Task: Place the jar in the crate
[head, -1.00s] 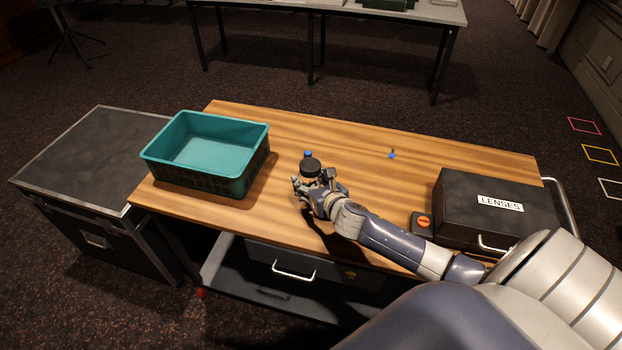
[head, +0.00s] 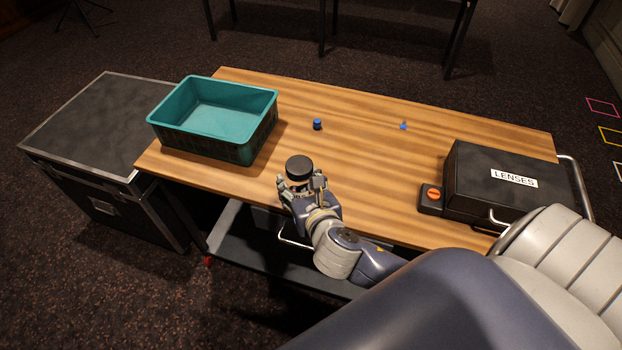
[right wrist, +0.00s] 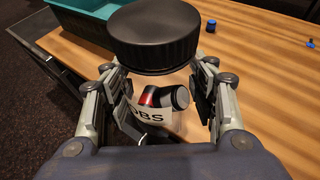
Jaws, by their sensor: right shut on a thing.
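The jar has a wide black lid (head: 299,167) and a clear body with a white label (right wrist: 150,115) ending in "OBS". Something red and grey shows inside it in the right wrist view. My right gripper (head: 302,184) is shut on the jar, with fingers on both sides of its body below the lid, and holds it upright near the table's front edge. The teal crate (head: 270,109) stands at the table's left end, to the left of and beyond the jar. Its visible floor is empty. A corner of it shows in the right wrist view (right wrist: 92,22). My left gripper is not in view.
A small blue-topped item (head: 317,125) and a tiny blue piece (head: 403,126) stand towards the back. A black LENSES case (head: 500,195) and a box with an orange top (head: 432,198) are at right. A black trunk (head: 95,120) adjoins the left.

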